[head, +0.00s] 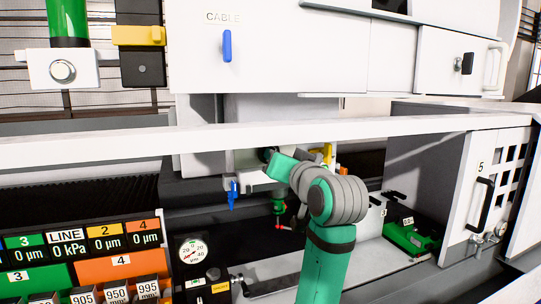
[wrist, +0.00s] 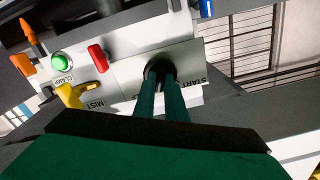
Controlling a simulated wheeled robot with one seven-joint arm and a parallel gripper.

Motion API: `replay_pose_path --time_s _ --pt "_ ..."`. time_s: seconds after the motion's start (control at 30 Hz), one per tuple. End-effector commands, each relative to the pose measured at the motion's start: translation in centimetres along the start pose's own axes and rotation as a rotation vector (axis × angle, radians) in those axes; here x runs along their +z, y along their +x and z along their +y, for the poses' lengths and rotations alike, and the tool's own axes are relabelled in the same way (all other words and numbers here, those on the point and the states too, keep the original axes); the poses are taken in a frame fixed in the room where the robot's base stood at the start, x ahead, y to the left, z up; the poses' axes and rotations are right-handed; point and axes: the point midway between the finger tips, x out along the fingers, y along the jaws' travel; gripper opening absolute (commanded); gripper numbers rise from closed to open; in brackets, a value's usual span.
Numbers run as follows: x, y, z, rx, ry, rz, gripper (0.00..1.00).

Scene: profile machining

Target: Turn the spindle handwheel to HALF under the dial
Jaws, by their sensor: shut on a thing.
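In the wrist view, my gripper (wrist: 160,82) reaches to a pale panel plate (wrist: 205,60). Its two green fingers are close together and shut on a dark round handwheel (wrist: 155,68), which they mostly hide. The lettering START shows upside down on the plate beside it; other lettering there is too small to read. In the head view, my green and grey arm reaches under the white beam, and its wrist hides the grip. A round white dial (head: 193,250) stands at the lower left, apart from my arm. I cannot tell the wheel's setting.
In the wrist view, a green button (wrist: 61,62), a red handle (wrist: 98,58) and a yellow lever (wrist: 72,94) sit left of my fingers. In the head view, a white beam (head: 110,145) crosses above my arm, and a green tool (head: 408,240) lies to its right.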

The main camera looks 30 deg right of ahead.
Motion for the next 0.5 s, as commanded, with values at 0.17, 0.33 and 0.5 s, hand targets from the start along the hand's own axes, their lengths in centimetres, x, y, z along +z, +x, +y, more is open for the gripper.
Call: replay_pose_path --time_s 0.17,0.33,0.5 --pt "0.15 0.0 0.12 0.002 0.001 -0.004 0.0" --pt "0.18 0.04 -0.01 0.0 0.078 -0.005 0.0" --pt "0.18 0.07 -0.03 0.0 0.299 -0.005 0.0"
